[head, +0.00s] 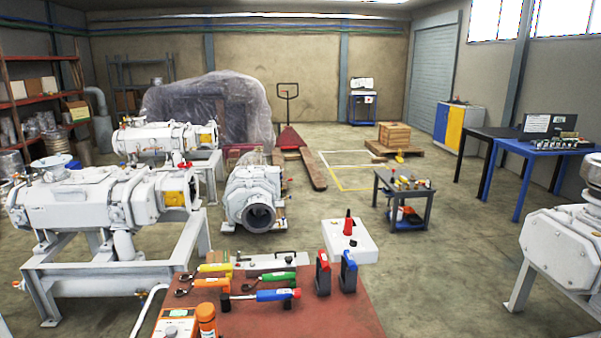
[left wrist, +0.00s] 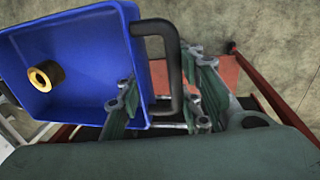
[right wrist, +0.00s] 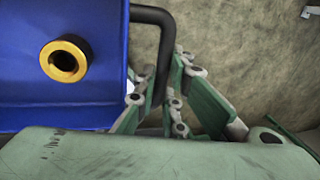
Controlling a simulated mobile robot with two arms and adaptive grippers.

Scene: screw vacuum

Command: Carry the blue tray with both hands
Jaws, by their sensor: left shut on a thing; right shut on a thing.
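The blue tray (left wrist: 75,100) shows in the left wrist view, with a dark handle (left wrist: 169,45) on its near side and a brass ring-shaped part (left wrist: 46,76) inside. My left gripper (left wrist: 168,103) is shut on this handle. The tray also shows in the right wrist view (right wrist: 60,105), with the brass ring (right wrist: 65,59) in it. There my right gripper (right wrist: 156,98) is shut on a dark handle (right wrist: 152,16), partly hidden by the fingers. Neither gripper nor the tray appears in the head view.
White vacuum pumps stand at left (head: 95,200) and right (head: 570,245). A small dark cart (head: 403,190) and a blue table (head: 535,150) stand farther right. Open floor lies between.

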